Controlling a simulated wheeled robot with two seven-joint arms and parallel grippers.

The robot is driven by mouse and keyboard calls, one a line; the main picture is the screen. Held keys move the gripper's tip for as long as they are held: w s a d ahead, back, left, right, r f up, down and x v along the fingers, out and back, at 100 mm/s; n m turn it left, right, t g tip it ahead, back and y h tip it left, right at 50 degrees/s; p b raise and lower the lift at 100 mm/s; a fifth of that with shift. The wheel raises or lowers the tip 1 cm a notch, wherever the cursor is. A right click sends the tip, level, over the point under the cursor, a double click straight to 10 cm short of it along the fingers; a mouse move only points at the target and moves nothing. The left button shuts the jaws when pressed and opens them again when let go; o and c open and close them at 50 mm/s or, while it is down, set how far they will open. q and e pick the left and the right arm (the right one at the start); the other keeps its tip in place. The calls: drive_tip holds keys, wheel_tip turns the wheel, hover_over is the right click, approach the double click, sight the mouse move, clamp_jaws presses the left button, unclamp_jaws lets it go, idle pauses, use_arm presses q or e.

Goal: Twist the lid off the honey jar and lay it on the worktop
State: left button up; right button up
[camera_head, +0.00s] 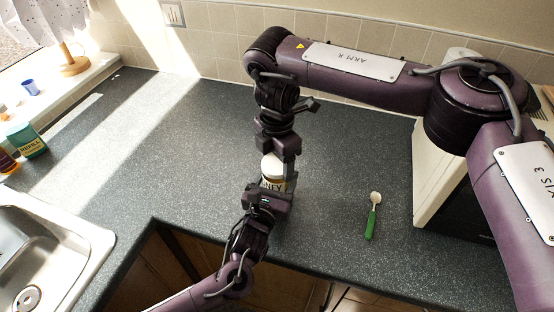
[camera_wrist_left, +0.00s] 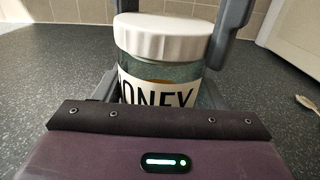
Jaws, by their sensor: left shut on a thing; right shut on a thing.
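The honey jar (camera_head: 275,184) stands upright on the dark worktop (camera_head: 165,135), and its label shows in the left wrist view (camera_wrist_left: 155,90). Its white lid (camera_wrist_left: 163,38) sits level on top of the glass; it also shows in the head view (camera_head: 271,166). My left gripper (camera_head: 271,189) comes from the front and is shut on the jar's body. My right gripper (camera_head: 275,157) comes down from above and is shut on the lid, one finger on each side. I cannot tell whether the lid is loosened.
A green-handled spoon (camera_head: 371,215) lies on the worktop to the right. A white appliance (camera_head: 433,170) stands further right. The sink (camera_head: 45,245) is at the front left, with a teal refill pack (camera_head: 27,140) behind it. The worktop left of the jar is clear.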

sight(277, 162)
drive_tip(key=n, duration=0.6)
drive_tip(key=shift+w+d+n, duration=0.1)
drive_tip(key=shift+n, duration=0.3)
drive_tip(key=n, duration=1.1)
drive_tip(key=shift+r, duration=0.1)
drive_tip(key=n, duration=0.5)
drive_tip(key=shift+r, duration=1.1)
drive_tip(key=shift+r, duration=0.1)
drive_tip(key=shift+r, duration=1.9)
use_arm(q)
drive_tip(key=o, duration=2)
drive_tip(key=shift+c, duration=0.2)
